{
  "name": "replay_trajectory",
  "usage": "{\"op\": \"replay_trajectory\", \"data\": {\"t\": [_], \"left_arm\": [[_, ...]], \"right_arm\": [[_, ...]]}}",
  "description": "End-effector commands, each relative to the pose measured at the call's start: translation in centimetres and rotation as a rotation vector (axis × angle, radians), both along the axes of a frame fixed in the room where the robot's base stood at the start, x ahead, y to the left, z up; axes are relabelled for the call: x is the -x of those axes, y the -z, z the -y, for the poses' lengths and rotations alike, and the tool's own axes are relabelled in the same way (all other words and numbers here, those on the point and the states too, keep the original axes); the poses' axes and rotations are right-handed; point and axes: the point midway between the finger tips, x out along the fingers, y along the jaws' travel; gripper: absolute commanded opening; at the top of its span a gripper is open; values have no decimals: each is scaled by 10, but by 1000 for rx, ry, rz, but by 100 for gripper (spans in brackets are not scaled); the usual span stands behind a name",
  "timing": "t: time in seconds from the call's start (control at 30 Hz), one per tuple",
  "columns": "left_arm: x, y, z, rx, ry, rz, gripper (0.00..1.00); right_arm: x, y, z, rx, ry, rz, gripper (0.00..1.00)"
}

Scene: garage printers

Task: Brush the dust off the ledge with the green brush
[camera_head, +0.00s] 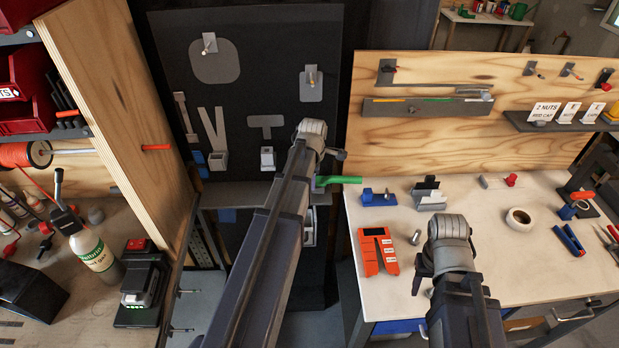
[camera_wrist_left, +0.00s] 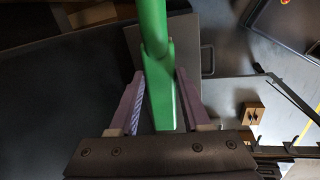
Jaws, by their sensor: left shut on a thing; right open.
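The green brush shows as a green handle (camera_head: 343,180) just right of my left wrist in the head view. My left gripper (camera_head: 318,184) is shut on it, mostly hidden behind my own wrist. In the left wrist view the green brush (camera_wrist_left: 158,70) runs between the two fingers of the left gripper (camera_wrist_left: 158,105); its bristles are not visible. A grey ledge (camera_head: 238,196) runs below the black tool board, left of the left gripper and partly hidden by my arm. I cannot make out dust on it. My right gripper (camera_head: 425,264) is open over the workbench, largely hidden by its wrist.
A plywood panel (camera_head: 120,110) edges the left bench. A labelled shelf (camera_head: 525,122) sticks out above.

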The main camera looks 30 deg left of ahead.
Motion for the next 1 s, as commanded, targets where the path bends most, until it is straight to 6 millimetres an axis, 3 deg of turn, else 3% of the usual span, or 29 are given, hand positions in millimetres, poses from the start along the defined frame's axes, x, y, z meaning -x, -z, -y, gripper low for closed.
{"op": "replay_trajectory", "data": {"t": [0.37, 1.0], "left_arm": [[-11, -1, 18, 3, 1, 1, 0], [3, 1, -5, 0, 0, -1, 0]], "right_arm": [[0, -1, 0, 0, 0, 0, 50], [0, 1, 0, 0, 0, 0, 50]]}}
